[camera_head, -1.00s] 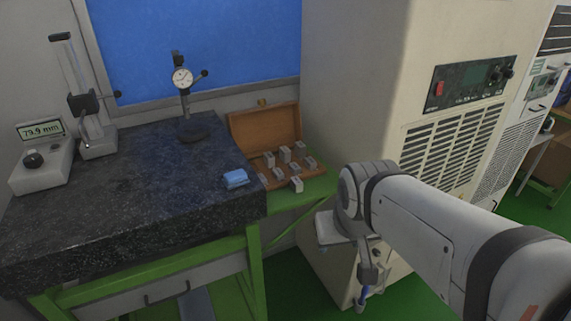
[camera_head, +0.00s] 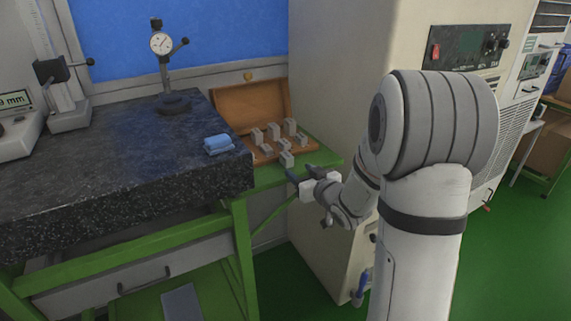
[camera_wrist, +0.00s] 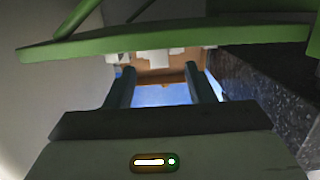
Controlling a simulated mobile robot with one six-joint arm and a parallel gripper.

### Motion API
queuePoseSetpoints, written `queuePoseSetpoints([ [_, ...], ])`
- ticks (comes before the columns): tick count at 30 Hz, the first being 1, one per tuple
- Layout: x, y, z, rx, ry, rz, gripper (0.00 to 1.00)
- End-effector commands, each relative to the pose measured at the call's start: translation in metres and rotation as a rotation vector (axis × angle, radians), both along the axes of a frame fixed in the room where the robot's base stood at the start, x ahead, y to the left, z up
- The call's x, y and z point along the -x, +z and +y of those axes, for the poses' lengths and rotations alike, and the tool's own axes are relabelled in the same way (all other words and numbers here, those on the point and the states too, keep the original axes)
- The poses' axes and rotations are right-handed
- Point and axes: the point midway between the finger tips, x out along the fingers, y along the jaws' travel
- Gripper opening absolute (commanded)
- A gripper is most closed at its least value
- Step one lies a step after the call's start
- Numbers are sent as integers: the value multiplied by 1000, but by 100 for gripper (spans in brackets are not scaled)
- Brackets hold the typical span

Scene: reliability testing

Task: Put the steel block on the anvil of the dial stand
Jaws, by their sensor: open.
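Several grey steel blocks (camera_head: 286,158) stand in and at the front of an open wooden case (camera_head: 250,102); I cannot tell which one is meant. Pale blocks also show in the wrist view (camera_wrist: 155,56), beyond a green rail. The dial stand (camera_head: 165,72), with a round white dial, stands on the dark stone plate. Its dark round base (camera_head: 173,104) is clear on top, as far as I see; a separate anvil is too small to make out. My gripper (camera_head: 303,176) is open and empty, just right of and below the case. Its two fingers (camera_wrist: 162,76) are spread in the wrist view.
The speckled stone plate (camera_head: 110,165) lies on a green bench (camera_head: 240,250). A folded blue cloth (camera_head: 218,144) lies near its right edge. A height gauge (camera_head: 62,90) stands at the left. A large beige cabinet (camera_head: 335,80) rises right of the case.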

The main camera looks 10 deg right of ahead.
Motion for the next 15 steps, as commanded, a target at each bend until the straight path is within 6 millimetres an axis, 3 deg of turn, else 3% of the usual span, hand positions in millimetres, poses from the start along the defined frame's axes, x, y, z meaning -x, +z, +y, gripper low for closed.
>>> queuePoseSetpoints([
  [15,-63,-8,18,-3,2,-1,49],
])
